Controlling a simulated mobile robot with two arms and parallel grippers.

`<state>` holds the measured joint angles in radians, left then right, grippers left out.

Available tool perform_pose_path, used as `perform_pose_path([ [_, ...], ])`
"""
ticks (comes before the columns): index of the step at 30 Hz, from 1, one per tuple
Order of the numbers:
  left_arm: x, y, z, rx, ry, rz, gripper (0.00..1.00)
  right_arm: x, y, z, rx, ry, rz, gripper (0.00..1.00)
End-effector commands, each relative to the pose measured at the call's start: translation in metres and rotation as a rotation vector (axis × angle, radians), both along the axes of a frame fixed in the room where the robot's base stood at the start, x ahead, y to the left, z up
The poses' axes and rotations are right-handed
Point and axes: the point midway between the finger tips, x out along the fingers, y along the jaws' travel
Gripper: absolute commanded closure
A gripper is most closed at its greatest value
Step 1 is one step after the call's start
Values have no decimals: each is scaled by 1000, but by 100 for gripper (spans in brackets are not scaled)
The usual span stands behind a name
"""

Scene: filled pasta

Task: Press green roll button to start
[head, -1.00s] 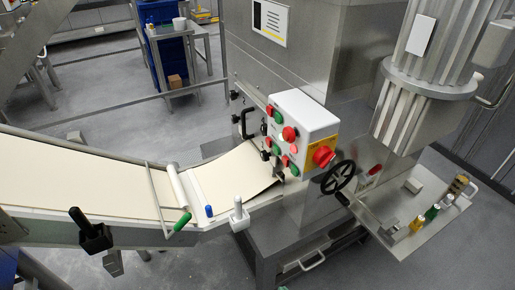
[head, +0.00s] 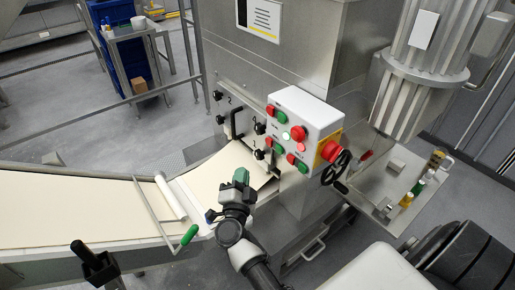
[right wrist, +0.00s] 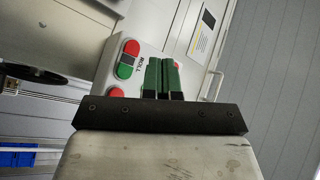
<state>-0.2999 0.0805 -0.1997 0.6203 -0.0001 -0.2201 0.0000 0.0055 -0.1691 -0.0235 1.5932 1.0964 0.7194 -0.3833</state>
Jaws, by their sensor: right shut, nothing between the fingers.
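A white control box (head: 308,112) with red and green buttons is mounted on the steel machine. In the right wrist view the box (right wrist: 150,45) carries the label ROLL beside a red button and the green roll button (right wrist: 124,71). In the head view the labels are too small to tell which green button is roll. My right gripper (head: 241,176) is in front of and below the box, over the dough sheet, apart from the buttons. Its green fingers (right wrist: 164,78) are shut and empty, and they hide part of the box in the wrist view. My left gripper is not in view.
The dough sheet (head: 95,215) lies on the conveyor at left. A red emergency knob (head: 330,151) and a black handwheel (head: 336,168) are at the box's right. A black bracket handle (head: 237,122) stands left of the box. A tray (head: 372,190) with small items is at right.

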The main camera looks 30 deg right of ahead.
Motion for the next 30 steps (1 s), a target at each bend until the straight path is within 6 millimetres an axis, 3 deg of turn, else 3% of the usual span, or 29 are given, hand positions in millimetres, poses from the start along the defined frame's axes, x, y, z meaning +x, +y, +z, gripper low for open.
perform_pose_path([
  [4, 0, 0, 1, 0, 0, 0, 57, -2, -5, 10, 26, -28, -31, 100],
  [17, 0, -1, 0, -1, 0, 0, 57, -1, -10, 10, 24, -28, -31, 100],
  [30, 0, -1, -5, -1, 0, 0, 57, 3, -66, 10, 21, -29, -29, 100],
])
